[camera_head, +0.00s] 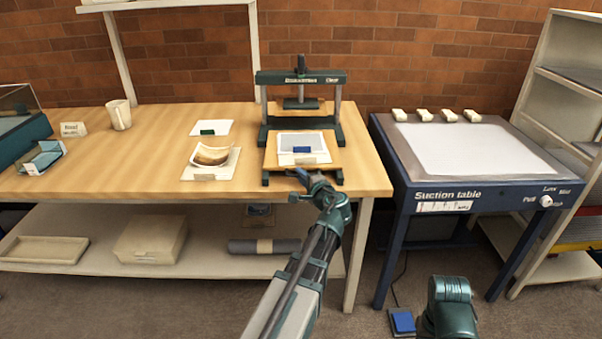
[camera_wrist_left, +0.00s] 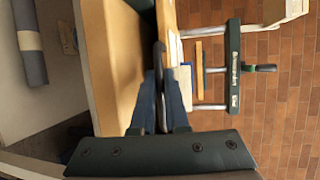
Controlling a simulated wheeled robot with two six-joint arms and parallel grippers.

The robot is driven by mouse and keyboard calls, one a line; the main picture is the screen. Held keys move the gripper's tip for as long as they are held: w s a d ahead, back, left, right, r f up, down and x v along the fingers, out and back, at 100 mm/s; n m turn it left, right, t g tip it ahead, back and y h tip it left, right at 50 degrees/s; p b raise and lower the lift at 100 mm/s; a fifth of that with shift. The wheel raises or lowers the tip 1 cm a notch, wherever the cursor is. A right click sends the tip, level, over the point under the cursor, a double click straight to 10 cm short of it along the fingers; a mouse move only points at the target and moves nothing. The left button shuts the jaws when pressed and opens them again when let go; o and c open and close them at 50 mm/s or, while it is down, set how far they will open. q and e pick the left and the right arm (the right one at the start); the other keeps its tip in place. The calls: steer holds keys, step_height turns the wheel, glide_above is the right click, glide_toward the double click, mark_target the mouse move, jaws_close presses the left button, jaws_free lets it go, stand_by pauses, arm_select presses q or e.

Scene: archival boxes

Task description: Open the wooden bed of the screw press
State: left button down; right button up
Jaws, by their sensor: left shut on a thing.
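The screw press (camera_head: 301,77) stands at the table's right end, with a dark green crossbar, two posts and a small plate between them. Its wooden bed (camera_head: 272,160) extends in front of the posts, bearing a grey-white sheet (camera_head: 290,140) with a blue item (camera_head: 302,150) and a label. My left gripper (camera_head: 303,174) is at the bed's front edge. In the left wrist view, my left gripper (camera_wrist_left: 162,80) is shut on a thin grey handle (camera_wrist_left: 160,52), partly hidden by the fingers. The press crossbar (camera_wrist_left: 234,65) shows beyond.
The wooden table (camera_head: 120,155) holds a white mug (camera_head: 119,114), a bowl-like shard (camera_head: 211,154) on paper, and a glass box. A blue suction table (camera_head: 480,150) stands close on the right. A lower shelf (camera_head: 215,255) holds boxes and a grey roll.

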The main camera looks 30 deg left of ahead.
arm_select(q)
steer(key=shift+s+d, duration=0.25)
steer(key=shift+s, duration=0.1)
steer(key=c, duration=0.9)
jaws_free()
steer(key=p+v, duration=0.2)
steer(key=v, duration=1.1)
steer(key=shift+s+d+r, duration=0.15)
steer(key=shift+s+d, duration=0.05)
steer(key=shift+d, duration=0.1)
